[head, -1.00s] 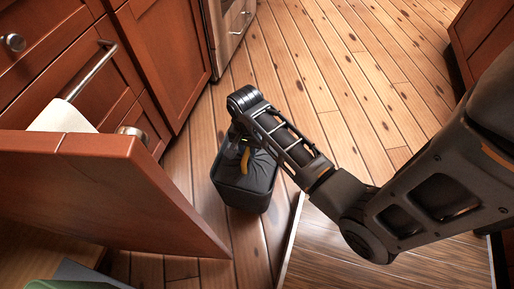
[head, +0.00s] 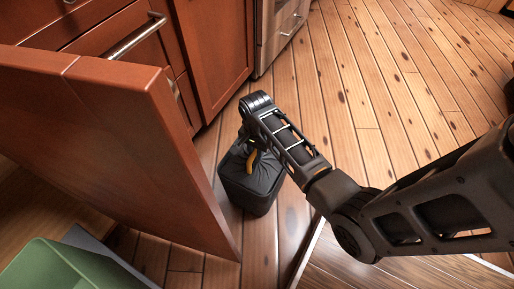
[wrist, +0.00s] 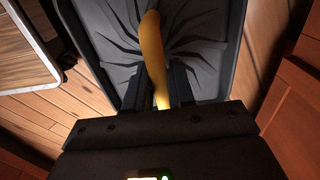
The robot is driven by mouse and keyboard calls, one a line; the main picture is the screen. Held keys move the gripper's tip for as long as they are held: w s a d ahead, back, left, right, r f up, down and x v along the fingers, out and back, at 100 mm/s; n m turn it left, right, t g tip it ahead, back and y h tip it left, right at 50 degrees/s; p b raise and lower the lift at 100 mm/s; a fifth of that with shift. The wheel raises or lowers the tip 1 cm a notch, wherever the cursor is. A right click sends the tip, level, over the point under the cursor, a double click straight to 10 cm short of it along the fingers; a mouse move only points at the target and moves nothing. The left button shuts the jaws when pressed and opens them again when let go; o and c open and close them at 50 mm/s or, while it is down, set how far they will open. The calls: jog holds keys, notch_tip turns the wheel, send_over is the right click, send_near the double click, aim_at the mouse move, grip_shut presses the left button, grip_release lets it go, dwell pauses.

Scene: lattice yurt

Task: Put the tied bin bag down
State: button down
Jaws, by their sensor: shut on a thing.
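The tied bin bag (head: 252,184) is dark grey and boxy, with a yellow tie (head: 251,160) at its top. In the head view it hangs or stands under the end of my arm, close to the wooden floor; I cannot tell whether it touches. In the wrist view, its creased, gathered top (wrist: 205,45) lies below my gripper (wrist: 160,88). The two fingers are closed around the yellow tie (wrist: 151,45). The fingertips are mostly hidden in the head view.
A red-brown cabinet door (head: 120,150) stands open just left of the bag. A green bin (head: 60,270) sits at bottom left. A wood-grained surface with a pale edge (head: 345,265) is at lower right. Bare floor (head: 370,90) stretches beyond.

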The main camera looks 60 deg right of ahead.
jog(key=shift+f, duration=0.35)
jog(key=c, duration=1)
grip_release()
jog(key=shift+o, duration=0.2)
notch_tip(320, 180, up, 12)
jog(key=p, duration=0.5)
jog(key=s+a+n+t+h, duration=0.2)
jog(key=s+a+n+t, duration=0.55)
jog(key=s+a, duration=0.4)
jog(key=s+a+r+n+t, duration=0.2)
jog(key=s+r+n, duration=0.1)
jog(key=r, duration=0.5)
jog(key=s+a+r+n+t+y, duration=0.1)
jog(key=s+a+r+n+t, duration=0.2)
jog(key=s+r, duration=0.2)
jog(key=s+a+r+n+t+y, duration=0.1)
jog(key=s+r+n, duration=0.3)
jog(key=r, duration=0.7)
jog(key=shift+a+r+t, duration=0.4)
jog(key=shift+a+t, duration=0.3)
jog(key=shift+t, duration=0.05)
